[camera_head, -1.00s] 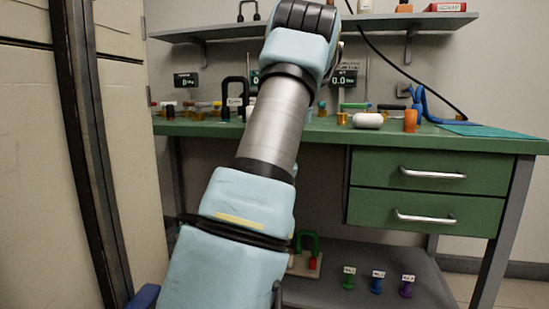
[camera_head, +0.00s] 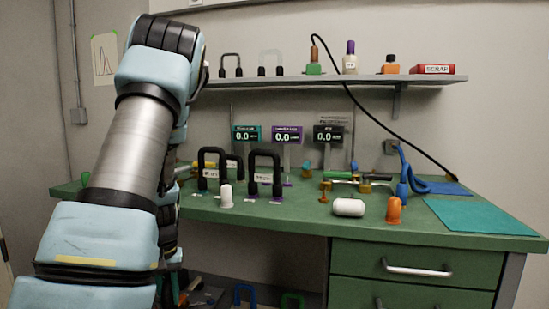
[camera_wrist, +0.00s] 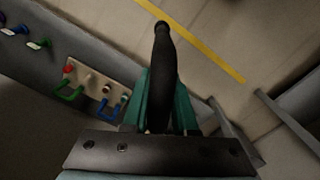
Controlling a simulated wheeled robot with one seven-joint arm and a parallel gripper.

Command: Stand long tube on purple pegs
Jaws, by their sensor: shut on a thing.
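In the wrist view my gripper (camera_wrist: 162,112) has its teal fingers closed around a dark, elongated thing (camera_wrist: 163,45) with a rounded far end. I cannot tell from this angle whether it is the long tube. In the head view two black U-shaped pieces stand upright on the green bench, one at left (camera_head: 212,155) and one at right (camera_head: 264,160). A small purple spot (camera_head: 287,183) shows beside the right one; whether it is a peg is unclear. In the head view my arm hides my gripper.
Three displays stand behind.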

